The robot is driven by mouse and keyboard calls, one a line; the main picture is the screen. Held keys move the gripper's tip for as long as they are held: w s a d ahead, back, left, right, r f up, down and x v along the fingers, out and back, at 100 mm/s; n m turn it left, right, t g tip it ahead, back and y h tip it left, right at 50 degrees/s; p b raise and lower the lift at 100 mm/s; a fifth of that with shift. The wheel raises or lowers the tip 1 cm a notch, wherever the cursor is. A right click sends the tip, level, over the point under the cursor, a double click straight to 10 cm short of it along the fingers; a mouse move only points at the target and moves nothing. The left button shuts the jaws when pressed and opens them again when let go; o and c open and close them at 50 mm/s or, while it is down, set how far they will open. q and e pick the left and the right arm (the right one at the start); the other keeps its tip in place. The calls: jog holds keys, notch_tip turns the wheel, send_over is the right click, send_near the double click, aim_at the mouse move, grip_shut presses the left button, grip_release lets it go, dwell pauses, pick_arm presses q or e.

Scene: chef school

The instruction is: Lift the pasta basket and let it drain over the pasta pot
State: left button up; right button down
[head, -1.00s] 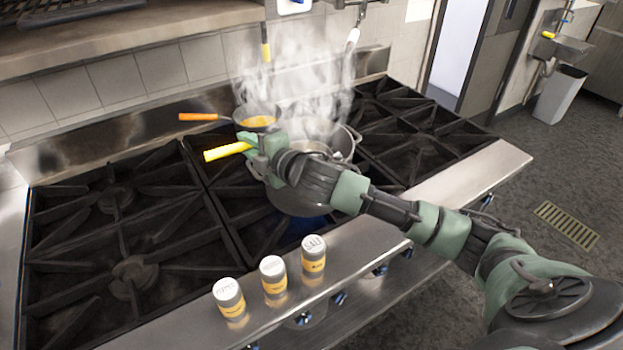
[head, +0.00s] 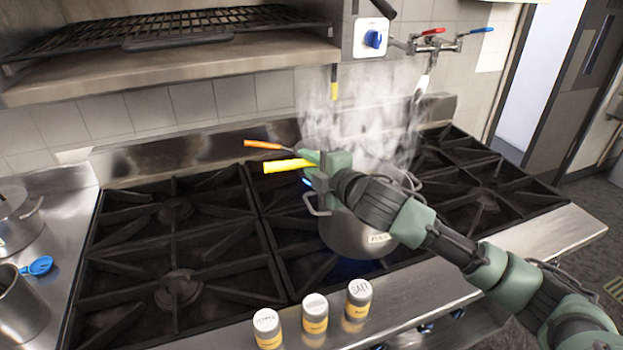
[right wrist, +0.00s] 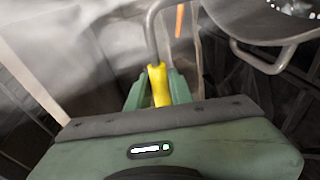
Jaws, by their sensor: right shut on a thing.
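My right gripper (head: 316,164) is shut on the yellow handle (head: 288,166) of the pasta basket, above the left rim of the pasta pot. The handle (right wrist: 158,85) shows between the fingers (right wrist: 158,92) in the right wrist view, with a bent metal rod (right wrist: 151,35) running from it. The basket's body is hidden behind my arm and steam in the head view, so I cannot tell how high it hangs. The steel pasta pot (head: 352,237) stands on the stove, steaming; its rim and side handle (right wrist: 278,63) show in the wrist view. My left gripper is out of view.
A pan's orange handle (head: 262,145) shows behind my gripper. A salt shaker (head: 358,300) and two more shakers stand along the stove's front ledge. A shelf (head: 170,70) overhangs the back. A lidded pot (head: 12,225) stands far left. The left burners (head: 170,250) are free.

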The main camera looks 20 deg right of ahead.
notch_tip(320, 180, up, 16)
jog(key=shift+f, duration=0.15)
dwell(3.3)
dwell(1.1)
dwell(0.3)
